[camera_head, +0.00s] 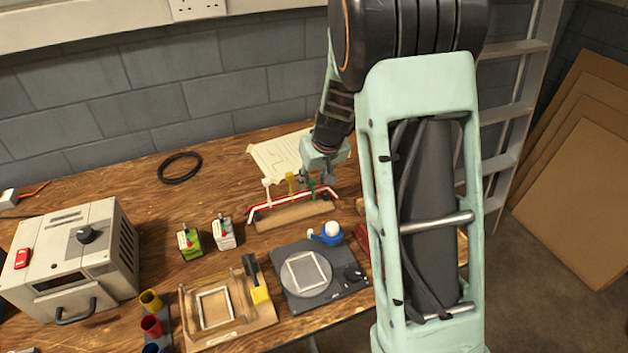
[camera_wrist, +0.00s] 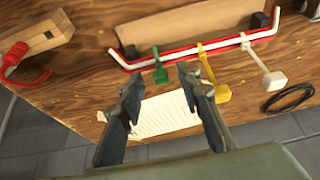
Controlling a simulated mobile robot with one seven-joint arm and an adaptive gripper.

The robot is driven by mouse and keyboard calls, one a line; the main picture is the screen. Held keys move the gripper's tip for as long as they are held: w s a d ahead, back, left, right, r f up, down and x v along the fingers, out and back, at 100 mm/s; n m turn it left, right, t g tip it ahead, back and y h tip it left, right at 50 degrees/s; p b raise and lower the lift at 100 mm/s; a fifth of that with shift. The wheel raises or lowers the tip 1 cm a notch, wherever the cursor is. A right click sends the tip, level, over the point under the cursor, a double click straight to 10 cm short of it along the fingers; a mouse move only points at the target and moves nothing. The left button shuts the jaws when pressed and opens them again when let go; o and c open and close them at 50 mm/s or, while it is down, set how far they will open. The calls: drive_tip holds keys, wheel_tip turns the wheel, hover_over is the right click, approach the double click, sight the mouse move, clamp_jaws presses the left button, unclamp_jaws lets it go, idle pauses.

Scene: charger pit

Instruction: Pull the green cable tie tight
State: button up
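A green cable tie (camera_wrist: 158,70) hangs from a red and white cable bundle (camera_wrist: 225,46) in the wrist view, with a yellow tie (camera_wrist: 219,85) and a white tie (camera_wrist: 270,72) to its right. In the head view the green tie (camera_head: 311,187) sits at the right part of the bundle, next to the yellow tie (camera_head: 290,182) and the white tie (camera_head: 267,188). My gripper (camera_wrist: 160,85) is open. Its two fingers are apart, with the end of the green tie showing between and beyond them. I cannot tell whether either finger touches the tie.
The bundle is held on a wooden block (camera_head: 295,215). A sheet of paper (camera_head: 270,160) and a black cable ring (camera_head: 180,168) lie behind. A turntable scale (camera_head: 340,292), a blue and white bottle (camera_head: 331,231) and a wooden fixture (camera_head: 255,325) stand in front.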

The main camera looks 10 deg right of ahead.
drive_tip(key=shift+f, duration=0.1)
drive_tip(key=shift+c, duration=0.7)
clamp_jaws()
wheel_tip(320, 180, up, 5)
drive_tip(key=p, duration=0.2)
drive_tip(key=shift+f+p, duration=0.2)
drive_tip(key=shift+p, duration=0.1)
drive_tip(key=shift+o, duration=0.7)
unclamp_jaws()
